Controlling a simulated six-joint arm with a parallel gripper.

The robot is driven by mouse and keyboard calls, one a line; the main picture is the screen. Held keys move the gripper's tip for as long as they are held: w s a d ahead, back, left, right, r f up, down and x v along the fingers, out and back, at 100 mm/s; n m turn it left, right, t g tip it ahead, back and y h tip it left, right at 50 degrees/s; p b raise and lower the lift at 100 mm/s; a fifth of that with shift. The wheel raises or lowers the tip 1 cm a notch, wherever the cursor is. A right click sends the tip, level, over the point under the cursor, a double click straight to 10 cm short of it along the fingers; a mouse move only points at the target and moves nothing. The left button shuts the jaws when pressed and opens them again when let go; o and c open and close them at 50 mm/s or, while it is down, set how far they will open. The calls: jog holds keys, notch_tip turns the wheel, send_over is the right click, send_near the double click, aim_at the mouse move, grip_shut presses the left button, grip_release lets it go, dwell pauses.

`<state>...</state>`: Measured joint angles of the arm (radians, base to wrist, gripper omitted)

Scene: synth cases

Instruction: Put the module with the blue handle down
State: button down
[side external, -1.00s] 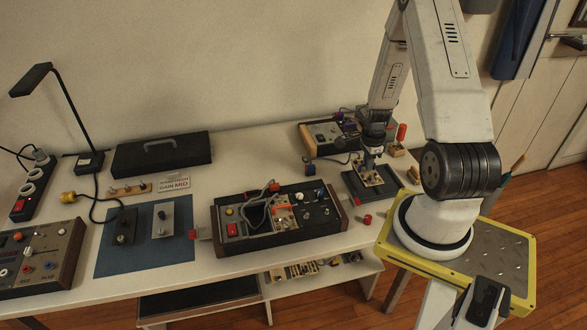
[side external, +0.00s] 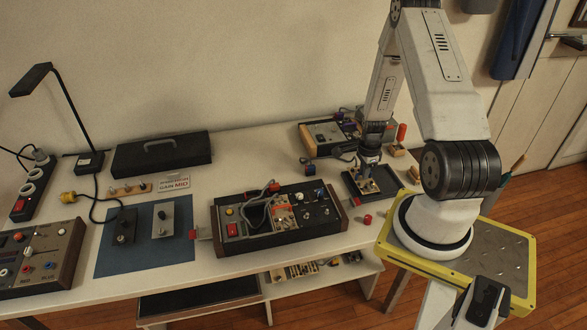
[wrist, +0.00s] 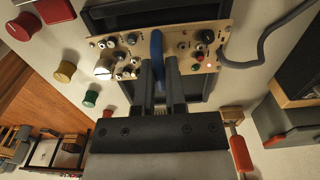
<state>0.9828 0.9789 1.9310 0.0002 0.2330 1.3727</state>
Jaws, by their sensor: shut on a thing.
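The module is a beige panel (wrist: 120,58) with several small knobs and a red and a green button. Its upright blue handle (wrist: 157,48) stands between my fingers. My gripper (wrist: 158,65) is shut on this handle. In the side view my gripper (side external: 369,172) points down and the module (side external: 367,187) is under it, at the black tray (side external: 352,184) on the right of the table. In the wrist view the dark tray (wrist: 125,16) lies behind the panel. I cannot tell whether the module touches the tray.
A black case of modules (side external: 262,238) stands left of the tray, with a red knob (side external: 367,219) nearby. Another device (side external: 322,134) sits behind the tray. In the wrist view a grey cable (wrist: 262,50) runs beside the panel, and loose coloured knobs (wrist: 64,71) lie left.

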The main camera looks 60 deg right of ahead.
jog(key=shift+f, duration=0.15)
jog(key=c, duration=0.7)
grip_release()
notch_tip(320, 180, up, 12)
dwell(0.6)
dwell(0.5)
